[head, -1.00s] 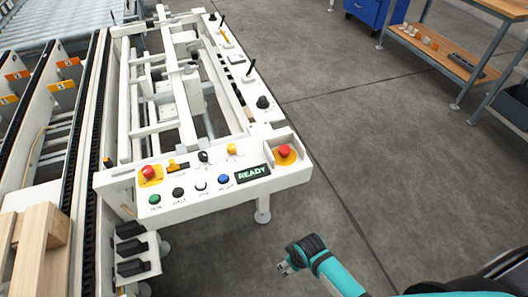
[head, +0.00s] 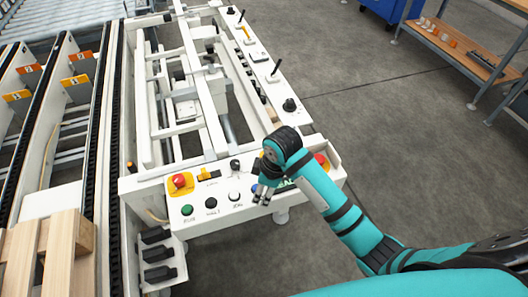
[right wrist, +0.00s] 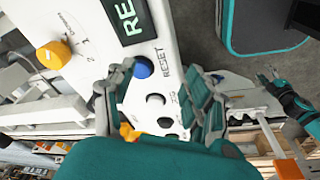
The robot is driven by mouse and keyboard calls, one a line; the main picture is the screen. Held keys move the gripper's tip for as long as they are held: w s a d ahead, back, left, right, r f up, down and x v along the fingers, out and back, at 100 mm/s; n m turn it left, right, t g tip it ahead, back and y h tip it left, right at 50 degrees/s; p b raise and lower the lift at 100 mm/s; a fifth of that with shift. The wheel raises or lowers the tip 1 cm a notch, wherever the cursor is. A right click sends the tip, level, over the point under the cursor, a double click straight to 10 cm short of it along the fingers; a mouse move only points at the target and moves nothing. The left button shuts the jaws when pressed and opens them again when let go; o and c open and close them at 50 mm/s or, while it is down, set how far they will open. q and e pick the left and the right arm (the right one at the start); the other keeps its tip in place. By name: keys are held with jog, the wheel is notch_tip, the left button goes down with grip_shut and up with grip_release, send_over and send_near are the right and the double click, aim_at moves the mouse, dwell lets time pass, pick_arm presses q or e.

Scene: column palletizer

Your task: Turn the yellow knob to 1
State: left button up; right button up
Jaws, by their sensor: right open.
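The yellow knob (right wrist: 53,55) shows at the upper left of the right wrist view, on the white control panel (right wrist: 180,40), with small printed marks beside it. I cannot tell which mark it points to. In the head view it is hidden behind my right arm. My right gripper (head: 263,194) is open over the panel's front part. In the right wrist view its fingers (right wrist: 160,90) spread on either side of the blue RESET button (right wrist: 143,67), apart from the knob. A teal arm end at the right of that view looks like my left gripper (right wrist: 270,78); its jaws are unclear.
The panel also has a red stop button (head: 179,181), an orange switch (head: 207,174), a black knob (head: 235,165), a green button (head: 187,210) and a display (right wrist: 127,18). Open floor lies right of the machine.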

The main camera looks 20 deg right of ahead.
jog(key=w+d+r+n+g+h, duration=0.1)
jog(key=w+d+r+n, duration=0.15)
jog(key=w+r, duration=0.45)
jog(key=w+d+r+n+h, duration=0.1)
jog(key=w+d+r+n, duration=0.1)
jog(key=w+r+n, duration=0.35)
jog(key=shift+m, duration=0.8)
jog(key=f, duration=1.4)
jog(key=shift+w+a+p, duration=0.2)
jog(key=shift+w+p, duration=0.05)
jog(key=shift+p, duration=0.15)
pick_arm(q)
jog(key=shift+w+a+r, duration=0.25)
jog(key=shift+w, duration=0.2)
jog(key=shift+w+a+r, duration=0.2)
jog(key=shift+w+r, duration=0.05)
jog(key=shift+w, duration=0.15)
pick_arm(e)
jog(key=shift+r, duration=0.1)
grip_shut()
